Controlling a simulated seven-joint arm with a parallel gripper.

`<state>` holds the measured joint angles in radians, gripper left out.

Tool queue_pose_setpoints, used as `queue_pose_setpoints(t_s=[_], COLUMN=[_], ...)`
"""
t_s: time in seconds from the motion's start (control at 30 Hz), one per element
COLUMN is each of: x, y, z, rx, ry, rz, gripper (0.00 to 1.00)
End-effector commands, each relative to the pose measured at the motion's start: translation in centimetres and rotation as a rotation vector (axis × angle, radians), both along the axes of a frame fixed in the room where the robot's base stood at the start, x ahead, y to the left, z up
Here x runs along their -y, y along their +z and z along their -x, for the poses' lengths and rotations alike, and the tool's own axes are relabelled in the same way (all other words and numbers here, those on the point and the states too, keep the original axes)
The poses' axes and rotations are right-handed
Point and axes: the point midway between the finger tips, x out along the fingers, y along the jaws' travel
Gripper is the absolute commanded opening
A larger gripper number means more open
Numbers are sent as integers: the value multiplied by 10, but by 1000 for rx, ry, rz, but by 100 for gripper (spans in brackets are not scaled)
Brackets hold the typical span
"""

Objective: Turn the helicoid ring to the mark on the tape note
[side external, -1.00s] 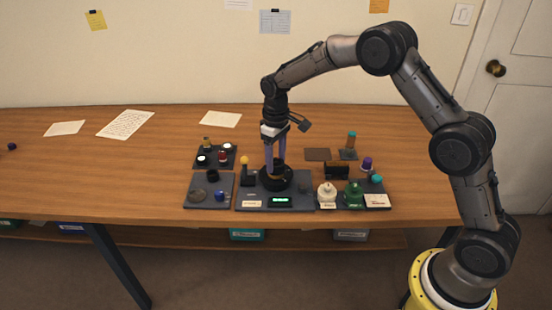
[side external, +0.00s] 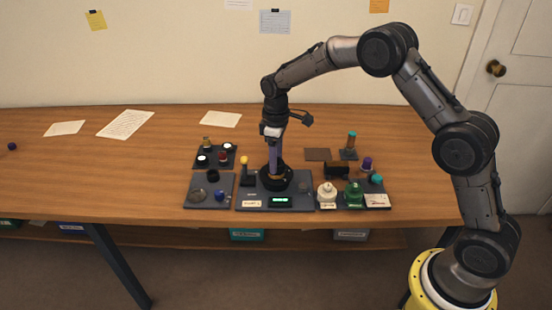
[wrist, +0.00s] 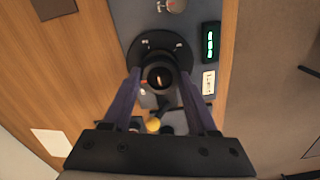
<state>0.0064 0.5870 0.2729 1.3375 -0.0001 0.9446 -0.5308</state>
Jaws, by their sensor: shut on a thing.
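The helicoid ring (wrist: 160,76) is a dark round part in a black round mount (side external: 275,182) on the grey middle mat. My gripper (side external: 275,174) points straight down over the mount. In the wrist view, its two purple fingers stand on either side of the ring, and my gripper is shut on it. A small pale tape note (side external: 251,204) lies at the mat's front edge and also shows in the wrist view (wrist: 208,82); its writing is too small to read. Next to it is a display with green digits (side external: 280,200), also too small to read.
A tray with small jars (side external: 215,157) is behind left. The table's far left is mostly clear.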

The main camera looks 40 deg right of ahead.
Motion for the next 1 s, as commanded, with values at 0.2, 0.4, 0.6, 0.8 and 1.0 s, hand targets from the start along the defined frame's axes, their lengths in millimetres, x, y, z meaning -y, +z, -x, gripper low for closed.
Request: queue_pose_setpoints(t_s=[0.2, 0.4, 0.6, 0.8, 1.0], x=[0, 0, 0, 0, 0], y=[1, 1, 1, 19, 61], z=[0, 0, 0, -1, -1], rx=[2, 1, 1, 6, 7], ry=[-1, -1, -2, -2, -2], rz=[0, 0, 0, 0, 0], gripper=[71, 89, 89, 89, 89])
